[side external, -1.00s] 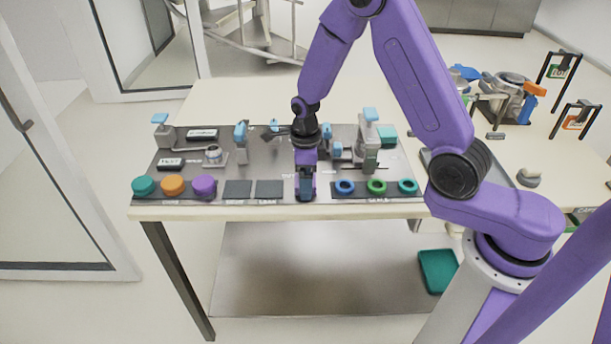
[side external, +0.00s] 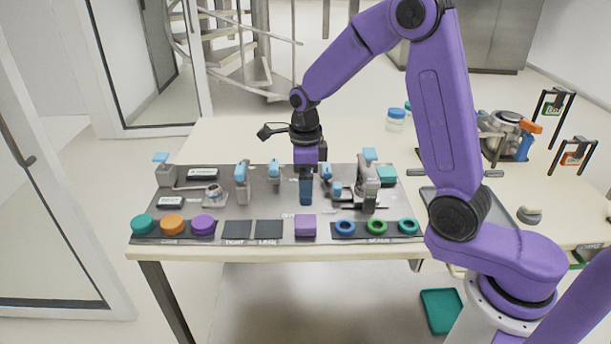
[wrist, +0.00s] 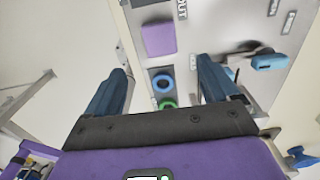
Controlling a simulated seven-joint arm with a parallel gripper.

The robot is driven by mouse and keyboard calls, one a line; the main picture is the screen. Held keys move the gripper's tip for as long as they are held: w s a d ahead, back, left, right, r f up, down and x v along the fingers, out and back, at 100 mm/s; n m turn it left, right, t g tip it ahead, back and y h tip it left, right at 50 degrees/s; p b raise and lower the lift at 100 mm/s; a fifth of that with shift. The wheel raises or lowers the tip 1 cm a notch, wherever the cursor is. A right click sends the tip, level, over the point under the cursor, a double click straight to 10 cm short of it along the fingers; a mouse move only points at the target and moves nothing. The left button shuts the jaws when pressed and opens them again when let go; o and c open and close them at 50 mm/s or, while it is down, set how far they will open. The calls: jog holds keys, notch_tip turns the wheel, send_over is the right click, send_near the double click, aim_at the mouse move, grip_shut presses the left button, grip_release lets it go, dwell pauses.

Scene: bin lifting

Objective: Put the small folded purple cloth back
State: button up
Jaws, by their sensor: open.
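The small folded purple cloth (side external: 305,226) lies flat at the front edge of the grey panel, between the dark square pads and the row of rings. It also shows in the wrist view as a purple square (wrist: 158,39), ahead of and between the fingers. My gripper (side external: 305,200) points down above the panel, behind the cloth and apart from it. In the wrist view its two blue fingers (wrist: 165,78) are spread wide with nothing between them.
Orange, teal and purple round pieces (side external: 173,224) stand at the panel's front left. Blue, green and teal rings (side external: 376,227) sit at the front right. Blue-handled clamps (side external: 241,182) stand behind. A grey tray (side external: 470,212) lies to the right. The table behind the panel is mostly clear.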

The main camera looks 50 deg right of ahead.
jog(key=s+a+r+n, duration=0.25)
jog(key=s+n, duration=0.25)
jog(key=n, duration=0.5)
jog(key=s+a+r+n, duration=0.25)
jog(key=s+n, duration=0.35)
jog(key=n, duration=0.4)
jog(key=s+d+n, duration=0.2)
jog(key=s+n, duration=0.7)
jog(key=s+d+n, duration=0.3)
jog(key=s+n, duration=0.5)
jog(key=n, duration=0.2)
jog(key=shift+s+r+n, duration=0.3)
jog(key=shift+s+r, duration=0.05)
jog(key=shift+r, duration=0.1)
jog(key=shift+d, duration=0.1)
